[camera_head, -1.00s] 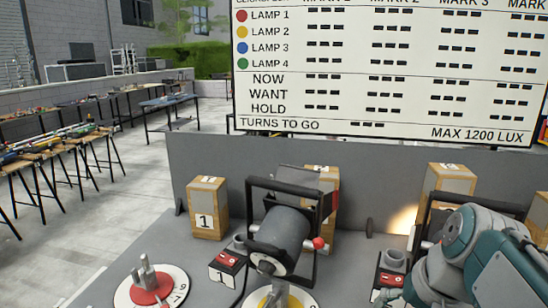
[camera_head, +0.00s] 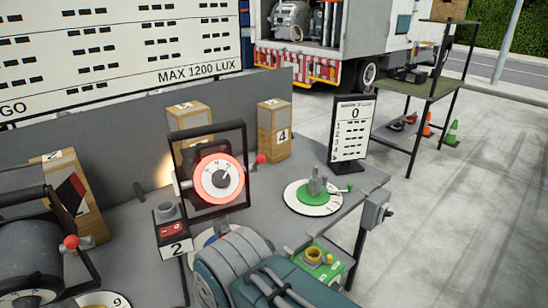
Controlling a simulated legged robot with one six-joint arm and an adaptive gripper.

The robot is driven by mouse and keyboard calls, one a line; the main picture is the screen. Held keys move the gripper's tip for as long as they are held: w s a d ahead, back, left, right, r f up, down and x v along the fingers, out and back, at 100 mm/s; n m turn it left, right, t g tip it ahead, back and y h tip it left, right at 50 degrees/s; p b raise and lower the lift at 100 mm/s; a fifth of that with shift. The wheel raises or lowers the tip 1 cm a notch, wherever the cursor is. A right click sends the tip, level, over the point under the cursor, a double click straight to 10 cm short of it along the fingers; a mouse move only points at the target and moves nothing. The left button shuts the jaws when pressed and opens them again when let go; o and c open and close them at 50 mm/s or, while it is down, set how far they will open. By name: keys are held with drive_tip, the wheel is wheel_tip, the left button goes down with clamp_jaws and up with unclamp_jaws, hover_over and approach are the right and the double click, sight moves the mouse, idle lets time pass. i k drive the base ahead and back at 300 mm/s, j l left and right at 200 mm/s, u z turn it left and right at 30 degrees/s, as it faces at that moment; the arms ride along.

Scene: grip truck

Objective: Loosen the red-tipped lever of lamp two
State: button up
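A lamp in a black square yoke, with a red-rimmed dial (camera_head: 219,178) facing me, stands at the middle of the grey bench; I take it as lamp two, since a switch box marked 2 (camera_head: 174,237) sits just left of its foot. Its red-tipped lever (camera_head: 260,159) sticks out at the right side of the yoke. Whether the lever is tight or loose does not show. My teal arm covers the bottom middle, in front of the lamp's base. My gripper is not visible, and nothing visible touches the lever.
Another lamp (camera_head: 30,245) with its own red-tipped lever stands at the left. Wooden blocks stand behind, one marked 4 (camera_head: 272,130). A green disc with a grey knob (camera_head: 315,192), a small score board (camera_head: 351,130) and a green-yellow box (camera_head: 318,262) are to the right.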

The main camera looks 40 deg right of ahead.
sight(261, 159)
drive_tip(key=z, duration=1.05)
